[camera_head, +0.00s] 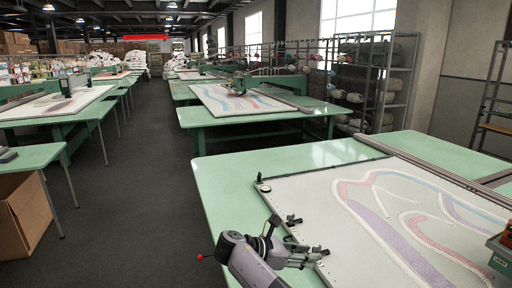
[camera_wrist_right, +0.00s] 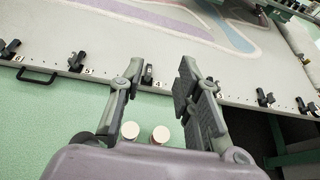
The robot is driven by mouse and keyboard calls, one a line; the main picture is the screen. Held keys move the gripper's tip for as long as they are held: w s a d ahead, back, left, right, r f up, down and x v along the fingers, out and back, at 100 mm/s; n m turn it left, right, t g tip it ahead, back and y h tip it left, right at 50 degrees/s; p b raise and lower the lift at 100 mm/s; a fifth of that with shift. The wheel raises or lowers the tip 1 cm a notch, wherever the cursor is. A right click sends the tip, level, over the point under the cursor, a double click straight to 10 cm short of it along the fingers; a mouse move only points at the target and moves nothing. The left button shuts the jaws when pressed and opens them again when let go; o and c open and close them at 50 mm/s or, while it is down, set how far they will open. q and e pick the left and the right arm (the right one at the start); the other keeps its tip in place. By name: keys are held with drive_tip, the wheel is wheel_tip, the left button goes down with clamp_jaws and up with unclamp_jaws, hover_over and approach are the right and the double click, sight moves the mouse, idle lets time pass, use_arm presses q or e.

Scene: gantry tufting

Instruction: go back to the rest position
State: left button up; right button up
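A black clip (camera_wrist_right: 148,76) on the board's edge shows between the fingertips. Two small round pale-topped items (camera_wrist_right: 145,132) show near the base of the fingers; what they stand on is partly hidden by the gripper.
The green table (camera_head: 228,190) carries a pale board (camera_head: 290,190) with coloured curved bands and black clips along its edge. A machine part (camera_head: 500,256) stands at the right. A cardboard box (camera_head: 25,215) is at left. The dark aisle floor (camera_head: 140,200) is clear.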

drive_tip(key=s+f+m+g+y, duration=0.2)
drive_tip(key=s+f+m+y, duration=0.7)
drive_tip(key=s+f, duration=1.2)
drive_tip(key=s+d+r+m+t+y, duration=0.1)
drive_tip(key=s+d+r+m+y, duration=0.2)
drive_tip(key=s+m, duration=0.5)
drive_tip(key=s+d+r+m+y, duration=0.1)
drive_tip(key=s+d+r+m, duration=0.2)
drive_tip(key=s, duration=0.8)
wheel_tip(320, 180, down, 38)
drive_tip(key=s+g+b, duration=0.1)
drive_tip(key=b, duration=1.1)
use_arm(q)
wheel_tip(320, 180, down, 22)
drive_tip(key=b, duration=1)
use_arm(e)
drive_tip(key=s+d+f, duration=0.1)
drive_tip(key=s+f, duration=0.4)
drive_tip(key=f, duration=0.4)
drive_tip(key=s+d+f+g, duration=0.1)
drive_tip(key=s+f, duration=0.5)
drive_tip(key=f, duration=0.3)
drive_tip(key=s+d+f, duration=0.1)
drive_tip(key=s+f, duration=0.5)
drive_tip(key=f, duration=0.3)
drive_tip(key=shift+s+d+f+n, duration=0.15)
drive_tip(key=shift+d+n, duration=0.15)
drive_tip(key=shift+d, duration=0.1)
